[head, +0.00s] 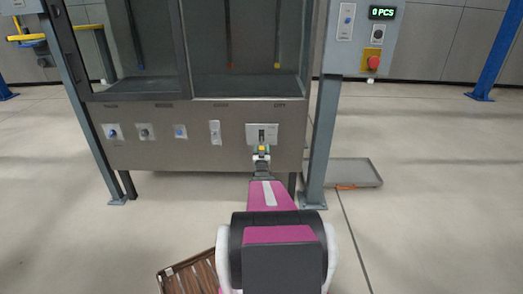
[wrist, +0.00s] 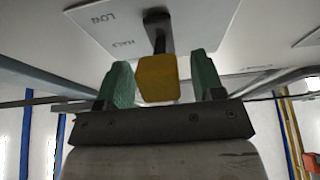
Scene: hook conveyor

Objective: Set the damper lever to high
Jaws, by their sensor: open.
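The damper lever is a dark stem with a yellow knob (wrist: 157,78), standing out from a pale plate (head: 252,131) at the right end of the grey machine panel. In the wrist view the plate (wrist: 200,22) carries small lettering, with what looks like LOW at the left. Which mark the lever stands at cannot be read clearly. My gripper (head: 262,153) is at the plate in the head view. In the wrist view my gripper (wrist: 161,80) is open, its green fingers on either side of the knob, with a visible gap on each side.
Other switches (head: 146,132) sit further left on the panel. A glazed cabinet (head: 248,45) is above. A grey post (head: 322,140) stands just right of the lever, carrying a control box with a red button (head: 373,62). A flat tray (head: 345,170) lies on the floor at right.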

